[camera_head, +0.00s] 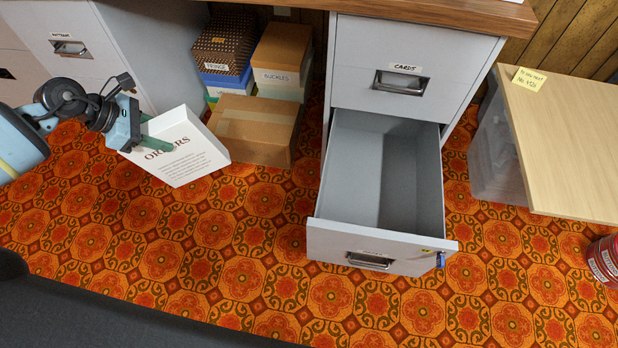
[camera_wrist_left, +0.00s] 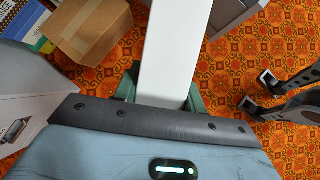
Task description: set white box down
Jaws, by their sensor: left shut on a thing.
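The white box (camera_head: 187,152) is labelled "ORDERS", with smaller print below, and is tilted at the left of the head view. My left gripper (camera_head: 143,133) is shut on the box's left end, with a green finger against its face. In the left wrist view, the white box (camera_wrist_left: 173,50) runs up between the green fingers of the left gripper (camera_wrist_left: 160,92). I cannot tell how far the box is above the patterned floor. My right gripper is not seen.
Brown cartons (camera_head: 252,129) and a "FRINGE" box (camera_head: 222,58) stand under the desk. A light wooden top (camera_head: 570,140) is at right. Patterned floor (camera_head: 235,235) is clear in front. Dark forked parts (camera_wrist_left: 270,85) show in the wrist view.

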